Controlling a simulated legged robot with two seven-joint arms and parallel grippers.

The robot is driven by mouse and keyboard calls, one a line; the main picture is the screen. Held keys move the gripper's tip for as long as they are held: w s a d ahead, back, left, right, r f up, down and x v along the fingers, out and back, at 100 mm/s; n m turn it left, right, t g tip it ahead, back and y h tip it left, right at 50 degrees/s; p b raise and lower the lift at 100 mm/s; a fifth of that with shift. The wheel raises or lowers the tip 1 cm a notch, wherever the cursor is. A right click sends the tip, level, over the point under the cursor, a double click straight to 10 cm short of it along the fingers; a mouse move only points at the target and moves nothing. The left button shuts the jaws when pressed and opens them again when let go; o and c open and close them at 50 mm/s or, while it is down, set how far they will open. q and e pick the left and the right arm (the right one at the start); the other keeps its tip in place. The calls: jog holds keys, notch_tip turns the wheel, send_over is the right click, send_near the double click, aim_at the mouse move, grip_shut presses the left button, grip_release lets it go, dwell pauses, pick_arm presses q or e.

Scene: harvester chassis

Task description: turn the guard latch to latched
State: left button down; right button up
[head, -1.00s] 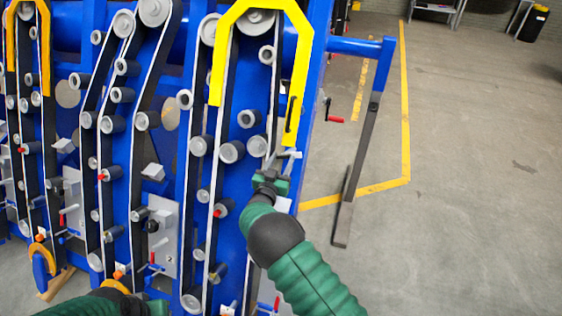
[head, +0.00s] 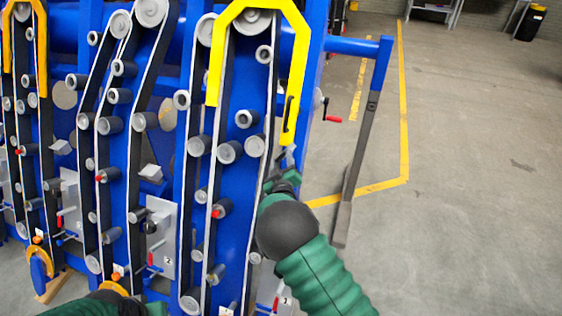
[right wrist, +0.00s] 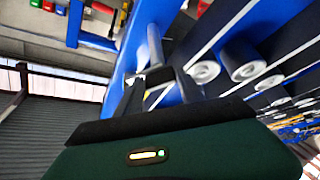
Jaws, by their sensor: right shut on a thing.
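The yellow guard (head: 298,75) arches over the belt at the right end of the blue chassis. The guard latch (head: 291,154), a small light grey lever, is just below the guard's right leg and now stands nearly upright. My right gripper (head: 286,172) is shut on the latch, its arm coming up from below. In the right wrist view the dark fingers (right wrist: 157,88) close around the grey latch bar (right wrist: 155,45); the exact contact is partly hidden. My left arm shows at the bottom left, and its jaws are not clear.
Rollers and belts crowd the blue chassis (head: 170,200) left of the latch. A small red-handled crank (head: 333,119) sticks out at its right side. A blue and grey post (head: 362,150) stands to the right, with open floor beyond it.

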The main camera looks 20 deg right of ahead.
jog(key=n+g+y, duration=0.1)
jog(key=n, duration=0.2)
jog(key=n+g+y+p, duration=0.1)
jog(key=n, duration=0.2)
jog(key=n+g+y, duration=0.1)
jog(key=n+y, duration=0.1)
jog(key=n, duration=0.2)
jog(key=shift+s+d+r+p, duration=0.1)
jog(key=shift+d+r+p, duration=0.05)
jog(key=shift+r+p, duration=0.25)
jog(key=shift+n, duration=0.5)
jog(key=shift+f, duration=0.1)
